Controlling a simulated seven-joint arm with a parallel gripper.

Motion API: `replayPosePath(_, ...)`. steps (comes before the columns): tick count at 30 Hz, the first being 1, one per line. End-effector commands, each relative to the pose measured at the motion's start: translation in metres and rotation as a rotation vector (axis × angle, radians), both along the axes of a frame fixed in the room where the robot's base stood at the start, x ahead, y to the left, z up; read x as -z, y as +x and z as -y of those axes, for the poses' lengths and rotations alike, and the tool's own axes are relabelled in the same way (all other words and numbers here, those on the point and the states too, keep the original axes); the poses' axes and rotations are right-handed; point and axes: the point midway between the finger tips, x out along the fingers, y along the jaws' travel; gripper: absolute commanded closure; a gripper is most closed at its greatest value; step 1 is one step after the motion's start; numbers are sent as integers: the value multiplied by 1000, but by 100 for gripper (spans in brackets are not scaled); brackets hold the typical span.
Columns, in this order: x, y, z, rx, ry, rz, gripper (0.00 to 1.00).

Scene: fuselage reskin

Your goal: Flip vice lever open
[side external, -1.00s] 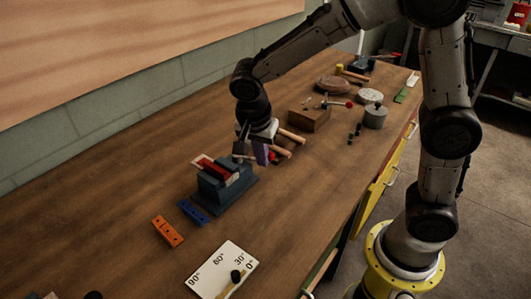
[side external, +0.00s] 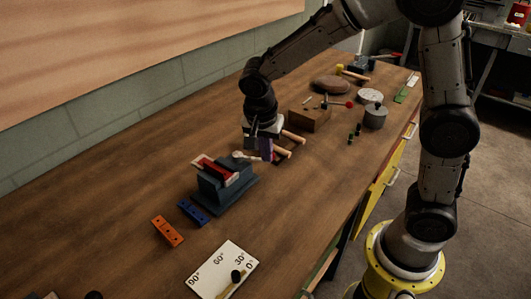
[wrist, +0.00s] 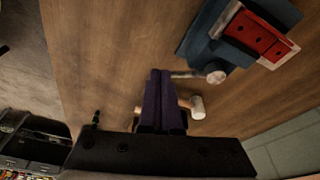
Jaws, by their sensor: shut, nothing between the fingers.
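The vice (side external: 230,190) is a blue-grey block on the bench with a red part (side external: 213,168) held in its pale jaws. Its lever (side external: 250,157) is a thin grey bar with a pale round knob, at the vice's far end. In the wrist view the vice (wrist: 205,35) is at upper right, with the lever knob (wrist: 215,76) just below it. My gripper (side external: 266,155) has purple fingers, shut and empty, pointing down beside the lever. In the wrist view the fingertips (wrist: 160,74) are left of the lever's thin end; contact is unclear.
Wooden-handled tools (side external: 290,137) lie just behind my gripper. A wooden block (side external: 309,119) and a grey pot (side external: 375,116) stand farther back. Orange (side external: 167,231) and blue (side external: 193,212) blocks and an angle plate (side external: 223,270) lie in front of the vice. The bench left of the vice is clear.

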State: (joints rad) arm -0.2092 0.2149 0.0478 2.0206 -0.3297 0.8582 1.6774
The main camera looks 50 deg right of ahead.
Motion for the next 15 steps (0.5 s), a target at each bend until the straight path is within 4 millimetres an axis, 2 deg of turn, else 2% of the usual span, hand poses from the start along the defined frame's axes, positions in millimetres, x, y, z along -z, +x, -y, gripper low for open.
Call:
replayPosePath(10,0,1,7,-66,-1,1,100)
replayPosePath(15,0,3,15,-153,0,2,100)
